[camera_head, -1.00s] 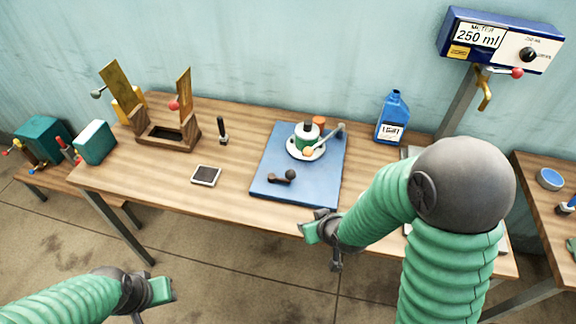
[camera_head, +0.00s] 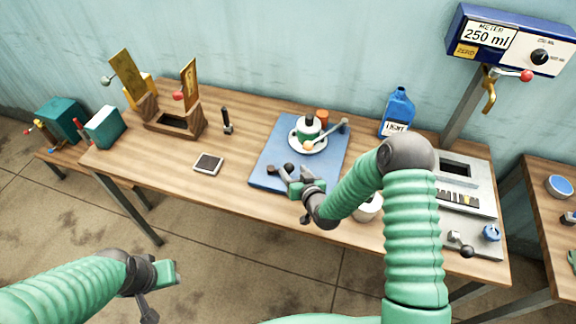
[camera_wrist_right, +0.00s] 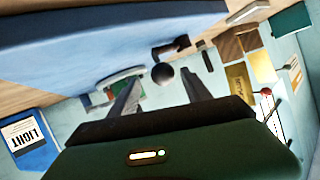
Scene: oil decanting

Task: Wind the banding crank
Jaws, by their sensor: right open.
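A dark crank (camera_head: 274,167) with a rounded knob sits at the front left of the blue board (camera_head: 262,180). In the right wrist view the dark knob (camera_wrist_right: 162,74) shows beyond and between the two open fingers (camera_wrist_right: 162,92); contact cannot be told. My left gripper (camera_head: 163,283) hangs in front of the table, away from the board; its jaws are unclear.
A blue jug (camera_head: 398,112) stands behind the board's right side. A grey unit (camera_head: 470,195) is at the table's right end, under the meter box (camera_head: 508,40). A wooden stand (camera_head: 176,136), a dark upright handle (camera_head: 227,120) and a small flat pad (camera_head: 208,163) are to the left.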

